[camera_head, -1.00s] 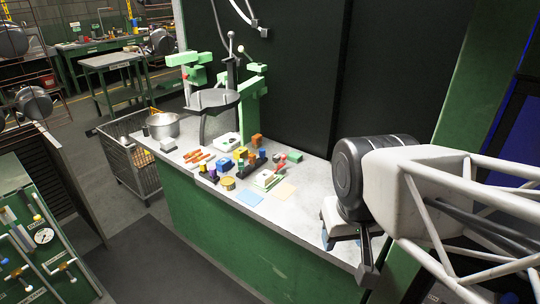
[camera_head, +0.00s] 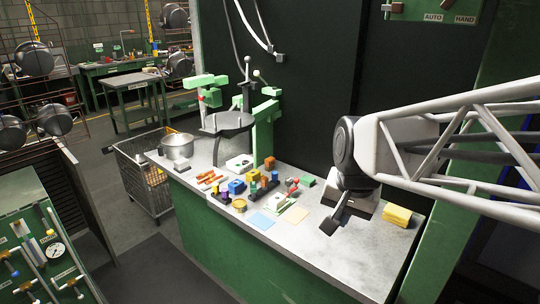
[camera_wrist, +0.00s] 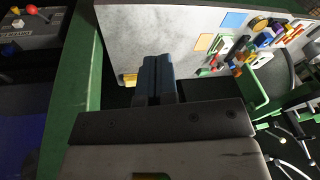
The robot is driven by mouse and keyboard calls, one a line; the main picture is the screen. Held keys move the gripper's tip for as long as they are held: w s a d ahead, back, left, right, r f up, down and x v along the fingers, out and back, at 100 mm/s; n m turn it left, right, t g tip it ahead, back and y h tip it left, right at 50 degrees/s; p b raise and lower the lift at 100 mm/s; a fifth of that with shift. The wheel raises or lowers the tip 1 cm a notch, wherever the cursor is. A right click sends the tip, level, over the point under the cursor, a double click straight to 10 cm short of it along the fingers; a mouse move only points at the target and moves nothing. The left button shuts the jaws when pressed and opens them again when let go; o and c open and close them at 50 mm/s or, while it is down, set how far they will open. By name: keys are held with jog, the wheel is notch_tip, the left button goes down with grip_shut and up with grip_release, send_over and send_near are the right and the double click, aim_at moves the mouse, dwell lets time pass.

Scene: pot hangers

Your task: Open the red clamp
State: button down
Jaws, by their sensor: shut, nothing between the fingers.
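A small red-handled clamp (camera_head: 292,184) sits on the grey workbench among small parts, near a pale board. Red parts in that cluster also show in the wrist view (camera_wrist: 214,61), but they are too small to tell the clamp's exact state. My gripper (camera_head: 331,226) is over the right part of the bench, to the right of the clamp and apart from it. Its blue-grey fingers (camera_wrist: 155,62) are together and empty in the wrist view.
A yellow stack (camera_head: 397,216) lies on the bench right of my gripper. Colored blocks (camera_head: 237,186), a yellow round tin (camera_head: 239,205) and a blue sheet (camera_head: 260,221) lie left of the clamp. A green press stand (camera_head: 263,125) rises behind. The front right bench is clear.

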jog(key=w+d+m, duration=0.1)
jog(key=w+m, duration=0.5)
jog(key=w, duration=0.7)
jog(key=w+d+f+m, duration=0.2)
jog(key=w+f+m, duration=0.2)
jog(key=w, duration=0.7)
jog(key=w+d+f+m+y, duration=0.1)
jog(key=w+f+m, duration=0.4)
jog(key=w, duration=0.5)
jog(key=w+d+f+m, duration=0.3)
jog(key=w+f+m, duration=0.2)
jog(key=w+m, duration=0.3)
jog(key=w, duration=0.3)
jog(key=shift+w+f+y, duration=0.2)
jog(key=shift+w+y, duration=0.1)
jog(key=shift+f, duration=0.2)
jog(key=x, duration=0.7)
jog(key=w+x, duration=0.1)
jog(key=x, duration=0.2)
jog(key=shift+w+a, duration=0.15)
jog(key=shift+a, duration=0.2)
jog(key=shift+w+a+f, duration=0.1)
jog(key=shift+w+a, duration=0.25)
jog(key=shift+w, duration=0.2)
jog(key=shift+w+a+f, duration=0.1)
jog(key=shift+w+a, duration=0.25)
jog(key=shift+w, duration=0.2)
